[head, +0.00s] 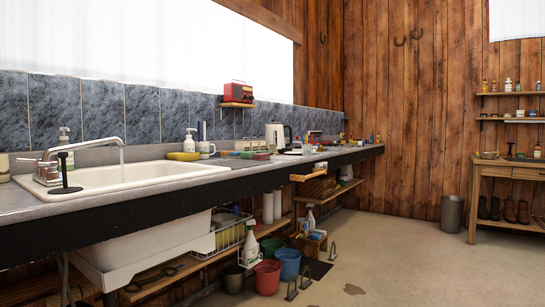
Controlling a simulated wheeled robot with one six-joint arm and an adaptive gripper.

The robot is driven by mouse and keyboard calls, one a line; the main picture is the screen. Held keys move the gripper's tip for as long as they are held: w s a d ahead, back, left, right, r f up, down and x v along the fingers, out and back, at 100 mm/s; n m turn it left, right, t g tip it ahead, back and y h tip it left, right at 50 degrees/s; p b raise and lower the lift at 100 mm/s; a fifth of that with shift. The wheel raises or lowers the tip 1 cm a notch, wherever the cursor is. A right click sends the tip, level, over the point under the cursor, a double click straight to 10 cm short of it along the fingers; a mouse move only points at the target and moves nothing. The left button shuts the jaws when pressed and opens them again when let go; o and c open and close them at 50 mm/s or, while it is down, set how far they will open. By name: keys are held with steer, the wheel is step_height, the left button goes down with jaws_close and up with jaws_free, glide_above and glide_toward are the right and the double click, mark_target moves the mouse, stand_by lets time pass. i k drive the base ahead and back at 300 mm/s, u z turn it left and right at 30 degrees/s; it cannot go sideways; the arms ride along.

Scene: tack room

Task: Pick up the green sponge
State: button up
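On the long grey counter, past the sink, a small green block (246,154) lies flat beside a reddish block (262,156). It may be the green sponge, but it is too small to tell for sure. A yellow sponge-like block (184,156) lies at the sink's far right corner. My gripper is not in the head view.
The white sink (140,178) has a running tap (85,145). A soap bottle (190,140), white mug (206,149) and kettle (278,135) stand on the counter. Below are buckets (267,278) and a spray bottle (251,245). The floor to the right is mostly clear.

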mark_target(244, 155)
steer(key=z, duration=0.65)
steer(key=i, duration=1.75)
steer(key=u, duration=0.5)
